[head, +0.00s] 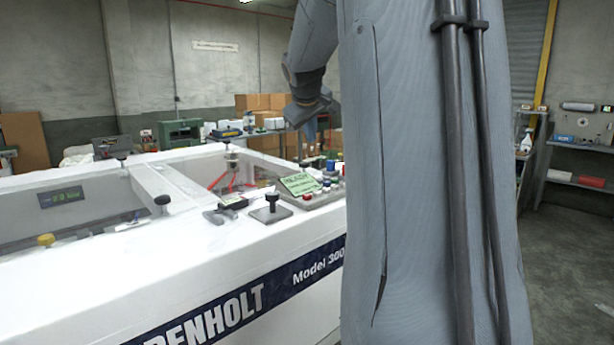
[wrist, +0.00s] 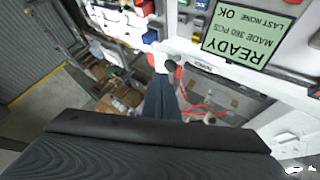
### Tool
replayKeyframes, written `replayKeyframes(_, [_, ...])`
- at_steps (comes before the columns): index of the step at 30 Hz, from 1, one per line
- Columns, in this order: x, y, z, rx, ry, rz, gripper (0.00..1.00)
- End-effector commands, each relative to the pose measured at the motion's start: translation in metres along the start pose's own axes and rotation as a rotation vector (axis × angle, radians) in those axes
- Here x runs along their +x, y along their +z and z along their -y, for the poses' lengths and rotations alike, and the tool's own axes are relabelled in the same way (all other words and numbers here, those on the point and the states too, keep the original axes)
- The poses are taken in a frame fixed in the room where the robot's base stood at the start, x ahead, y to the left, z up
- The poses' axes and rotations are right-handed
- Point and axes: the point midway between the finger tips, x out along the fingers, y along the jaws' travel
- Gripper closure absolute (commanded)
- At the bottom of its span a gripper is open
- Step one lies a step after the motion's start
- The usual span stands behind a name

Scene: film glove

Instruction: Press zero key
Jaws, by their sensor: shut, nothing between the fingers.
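The control panel of the white machine (head: 200,248) carries a green display (head: 299,184) and several coloured keys (head: 331,184). In the wrist view the display (wrist: 246,33) reads READY OK, upside down, with coloured keys at the top edge. I cannot tell which key is zero; a small label (wrist: 198,66) below the display is too small to read surely. My gripper (head: 311,134) points down above and behind the panel in the head view. It is shut and empty.
A black knob on a plate (head: 271,207) and other knobs stand on the machine top. Red cables (wrist: 196,107) run beside the panel. My own arm covers the middle right of the head view. Shelves (head: 580,145) stand far right, cardboard boxes (head: 262,103) behind.

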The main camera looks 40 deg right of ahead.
Motion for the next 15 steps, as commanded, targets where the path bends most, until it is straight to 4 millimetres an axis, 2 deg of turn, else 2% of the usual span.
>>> replayKeyframes(8, [0.002, 0.002, 0.002, 0.001, 0.000, 0.001, 1.00])
replayKeyframes(15, [0.015, 0.010, 0.013, -0.001, -0.002, -0.001, 1.00])
